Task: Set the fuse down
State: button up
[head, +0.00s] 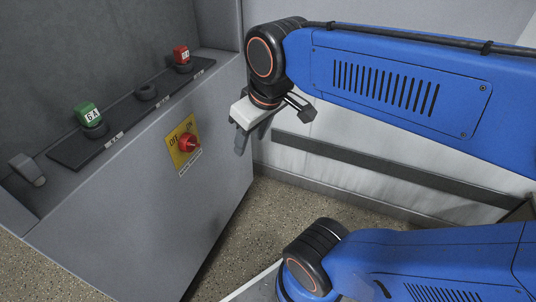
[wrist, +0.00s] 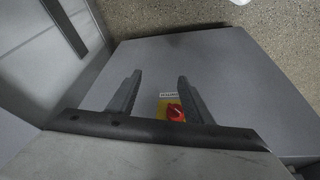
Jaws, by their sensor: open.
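A green fuse (head: 87,114) with a white label sits upright on a round black holder at the near end of a dark strip (head: 72,153) on the grey cabinet's ledge. A red fuse (head: 181,54) sits on a holder at the far end. My gripper (head: 252,137) is to the right of the strip, beside the cabinet front, apart from both fuses. In the wrist view its two fingers (wrist: 158,82) are spread with nothing between them. No fuse shows in the wrist view.
A red rotary switch (head: 189,143) on a yellow plate stands out from the cabinet front; it also shows in the wrist view (wrist: 175,112). A dark rail (head: 370,166) runs along the white wall behind. Speckled floor (head: 270,215) lies open below.

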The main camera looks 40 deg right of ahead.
jog(key=s+d+f+m, duration=0.2)
jog(key=s+f, duration=0.1)
jog(key=f, duration=0.1)
jog(key=shift+s+d+f+m+t, duration=0.15)
jog(key=shift+d+f+m+t, duration=0.15)
jog(key=shift+f+m, duration=0.1)
